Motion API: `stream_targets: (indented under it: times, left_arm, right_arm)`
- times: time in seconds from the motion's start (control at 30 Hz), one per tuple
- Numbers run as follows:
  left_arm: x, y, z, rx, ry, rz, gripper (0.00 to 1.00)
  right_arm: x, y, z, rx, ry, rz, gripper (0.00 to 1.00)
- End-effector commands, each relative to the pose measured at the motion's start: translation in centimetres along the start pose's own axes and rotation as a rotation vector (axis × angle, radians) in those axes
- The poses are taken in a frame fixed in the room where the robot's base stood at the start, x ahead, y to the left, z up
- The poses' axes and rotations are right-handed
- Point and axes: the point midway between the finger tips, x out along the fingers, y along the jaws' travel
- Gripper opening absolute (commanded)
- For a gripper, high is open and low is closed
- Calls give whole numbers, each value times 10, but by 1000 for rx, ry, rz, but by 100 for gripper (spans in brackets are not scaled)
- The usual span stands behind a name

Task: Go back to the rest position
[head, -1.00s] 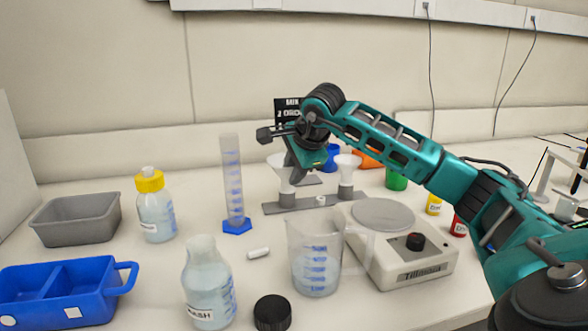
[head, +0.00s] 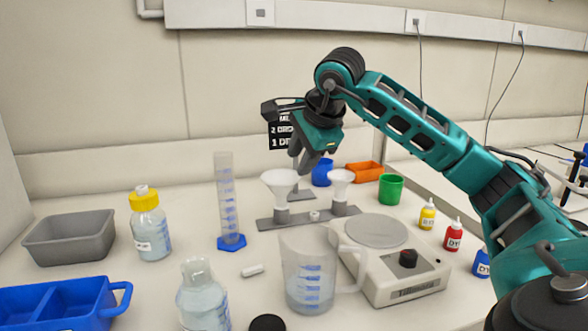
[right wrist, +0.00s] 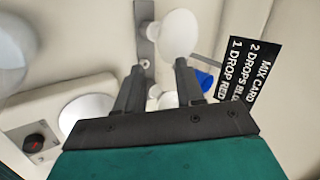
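My right gripper (head: 303,158) hangs in the air above the two white funnels, pointing down, on my teal right arm. In the right wrist view its two black fingers (right wrist: 158,80) stand apart with nothing held between them. The larger funnel (head: 280,183) and the smaller funnel (head: 341,178) sit in a grey rack (head: 310,217) below it. The larger one shows near the fingertips in the right wrist view (right wrist: 180,35). My left gripper is in neither view.
A black mix card (head: 281,135) stands behind the gripper. A grey tray (head: 70,238) and a blue caddy (head: 60,305) are at left. The air above is free.

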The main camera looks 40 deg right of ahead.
Motion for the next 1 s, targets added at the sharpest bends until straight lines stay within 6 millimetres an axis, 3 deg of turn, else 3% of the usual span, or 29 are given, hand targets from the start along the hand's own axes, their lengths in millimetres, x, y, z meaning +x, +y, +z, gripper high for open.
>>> stream_targets:
  times: [0.2, 0.67, 0.77, 1.0]
  left_arm:
    - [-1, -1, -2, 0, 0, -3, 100]
    - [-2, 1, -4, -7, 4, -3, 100]
    - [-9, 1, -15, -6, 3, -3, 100]
    - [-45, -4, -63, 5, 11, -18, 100]
  right_arm:
    - [-21, 0, 0, -1, 1, 0, 37]
    - [-24, -1, 0, 0, 1, 1, 37]
    - [-35, -9, 0, 0, 0, 0, 37]
    - [-91, -48, -1, 0, 0, 0, 37]
